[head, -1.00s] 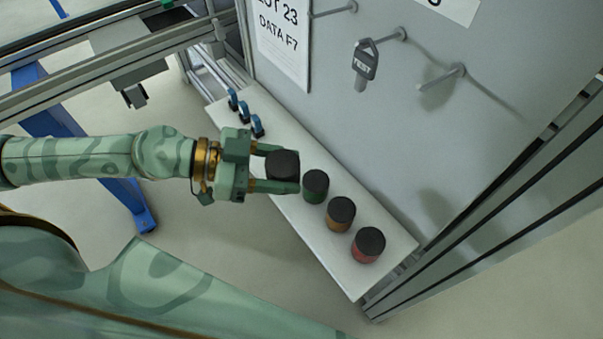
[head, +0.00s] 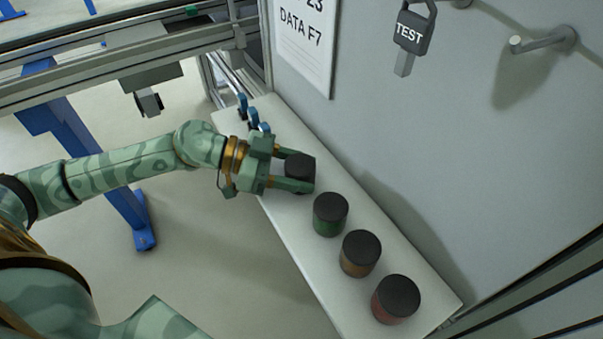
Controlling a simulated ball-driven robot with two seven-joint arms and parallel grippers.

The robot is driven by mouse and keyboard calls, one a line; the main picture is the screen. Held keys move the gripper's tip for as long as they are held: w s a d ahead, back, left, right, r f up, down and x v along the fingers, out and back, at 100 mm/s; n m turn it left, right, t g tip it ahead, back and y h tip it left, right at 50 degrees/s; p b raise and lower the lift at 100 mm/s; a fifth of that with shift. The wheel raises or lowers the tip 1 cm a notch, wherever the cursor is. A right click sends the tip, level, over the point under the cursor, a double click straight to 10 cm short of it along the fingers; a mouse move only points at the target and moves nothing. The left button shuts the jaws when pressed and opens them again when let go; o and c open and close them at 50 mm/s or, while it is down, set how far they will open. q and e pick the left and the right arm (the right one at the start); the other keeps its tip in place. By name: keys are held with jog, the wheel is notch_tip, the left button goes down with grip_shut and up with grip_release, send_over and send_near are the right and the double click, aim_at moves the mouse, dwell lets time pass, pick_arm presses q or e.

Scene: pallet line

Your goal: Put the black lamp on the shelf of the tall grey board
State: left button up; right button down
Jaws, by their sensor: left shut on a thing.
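The black lamp (head: 299,165) is a short dark cylinder between the fingers of my left gripper (head: 300,172). My left gripper is shut on it, over the white shelf (head: 303,222) of the tall grey board (head: 400,130). The lamp is behind the green lamp in the row; I cannot tell whether its underside touches the shelf. A green lamp (head: 329,216), an orange lamp (head: 359,255) and a red lamp (head: 395,301), all with black tops, stand upright on the shelf towards the front. My right gripper is not in view.
Blue clips (head: 253,116) stand at the shelf's far end, close to my left gripper. A paper sheet (head: 306,40) hangs there too. A blue frame leg (head: 127,205) stands at left.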

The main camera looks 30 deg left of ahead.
pick_arm(q)
jog(key=shift+s+r, duration=0.1)
jog(key=o, duration=1)
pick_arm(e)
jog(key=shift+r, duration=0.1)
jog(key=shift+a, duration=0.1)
pick_arm(q)
jog(key=p+v, duration=0.5)
jog(key=v, duration=0.7)
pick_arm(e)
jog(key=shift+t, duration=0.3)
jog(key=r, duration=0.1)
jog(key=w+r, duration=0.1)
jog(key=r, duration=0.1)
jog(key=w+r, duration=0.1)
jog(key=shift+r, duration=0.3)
